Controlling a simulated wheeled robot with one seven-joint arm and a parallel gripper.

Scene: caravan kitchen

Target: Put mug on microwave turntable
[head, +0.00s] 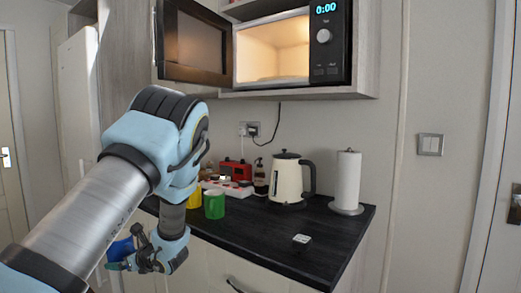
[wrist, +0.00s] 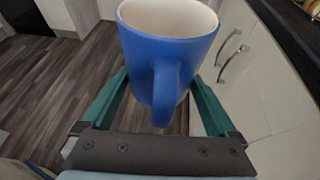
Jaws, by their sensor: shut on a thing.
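A blue mug (wrist: 140,55) with a pale inside fills the upper middle of the wrist view, its handle facing the camera. My gripper (wrist: 165,90) is shut on it, with a green finger on each side. In the head view, the mug (head: 119,250) shows partly at the lower left, below counter height, beside my gripper (head: 125,262). The microwave (head: 334,75) hangs high on the wall, its door (head: 195,45) open to the left and its inside lit. The turntable (head: 270,83) shows edge-on as a thin pale strip on its floor.
A dark counter (head: 260,235) holds a green mug (head: 214,204), a yellow mug (head: 194,197), a kettle (head: 287,180), a paper towel roll (head: 348,180) and a small light item (head: 301,239). Drawer fronts and open wooden floor (wrist: 60,90) lie around my gripper.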

